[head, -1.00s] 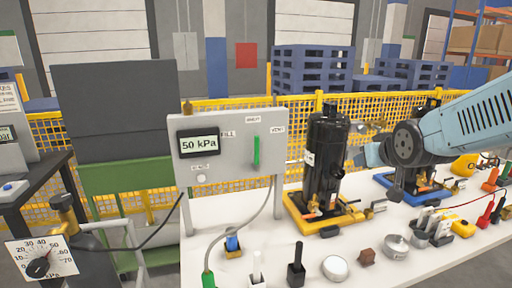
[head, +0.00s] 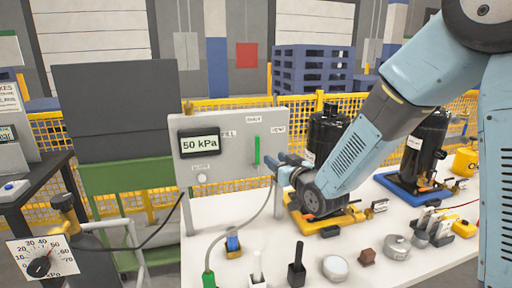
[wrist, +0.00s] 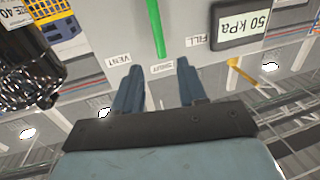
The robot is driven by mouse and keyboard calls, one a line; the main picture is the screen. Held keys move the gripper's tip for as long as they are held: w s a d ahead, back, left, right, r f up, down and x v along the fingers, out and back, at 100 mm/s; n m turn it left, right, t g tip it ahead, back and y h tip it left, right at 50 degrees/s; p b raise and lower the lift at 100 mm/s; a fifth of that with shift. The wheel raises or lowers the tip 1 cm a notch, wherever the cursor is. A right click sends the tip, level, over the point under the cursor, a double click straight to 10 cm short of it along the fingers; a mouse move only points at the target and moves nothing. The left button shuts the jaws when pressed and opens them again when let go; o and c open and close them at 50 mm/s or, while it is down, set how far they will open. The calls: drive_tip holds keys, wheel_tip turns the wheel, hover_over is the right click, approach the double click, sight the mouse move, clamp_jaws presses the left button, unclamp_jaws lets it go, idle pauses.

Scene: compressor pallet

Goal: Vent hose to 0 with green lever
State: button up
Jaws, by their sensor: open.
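The green lever (head: 256,150) is upright on the grey panel (head: 225,167), below the middle label, with FILL to its left and VENT to its right. The panel display (head: 199,145) reads 50 kPa. My gripper (head: 283,163) is open and empty, just right of the lever near the panel's right edge. In the upside-down wrist view, the lever (wrist: 155,25) lies beyond the gap between my fingers (wrist: 160,68), apart from them. The grey hose (head: 240,229) runs down from the panel to a green fitting (head: 208,280).
A black compressor (head: 325,135) stands behind my arm, close to the gripper; another black compressor (head: 425,145) is further right. Small parts, including a black-handled one (head: 297,262), line the white table (head: 335,243). A dial gauge (head: 41,262) stands at lower left.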

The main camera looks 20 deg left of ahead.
sight(258, 147)
drive_tip(key=x, duration=1.3)
clamp_jaws()
drive_tip(key=shift+a, duration=0.25)
drive_tip(key=shift+d, duration=0.15)
